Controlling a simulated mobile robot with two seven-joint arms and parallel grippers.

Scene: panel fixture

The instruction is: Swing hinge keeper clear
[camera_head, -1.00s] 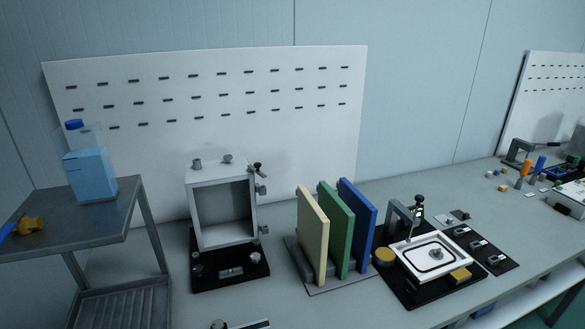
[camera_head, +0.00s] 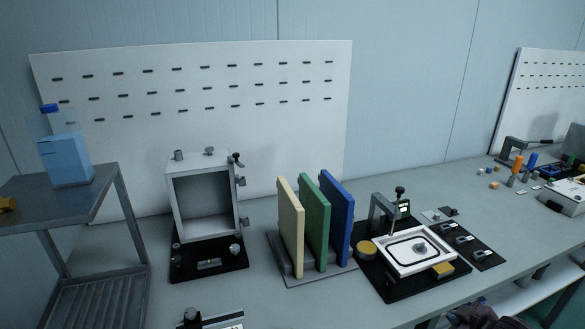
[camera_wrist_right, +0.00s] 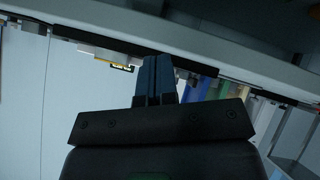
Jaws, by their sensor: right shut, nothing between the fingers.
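The panel fixture is an open grey box frame (camera_head: 172,212) standing on a black base plate (camera_head: 190,272). Grey hinge blocks (camera_head: 241,181) sit on its right edge, and a dark-knobbed lever (camera_head: 236,161) is at its top right corner. I cannot tell which of these small parts is the keeper. My right gripper (camera_head: 482,318) shows only partly at the bottom right, far from the frame. In the right wrist view its fingers (camera_wrist_right: 155,80) are together and empty, close below a bench edge. My left gripper is not in view.
Cream, green (camera_head: 314,222) and blue panels stand in a rack right of the frame. A black plate with a white tray (camera_head: 380,246) is further right. A metal cart (camera_head: 95,192) with a blue bottle (camera_head: 66,160) stands left. The bench front (camera_head: 330,305) has free room.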

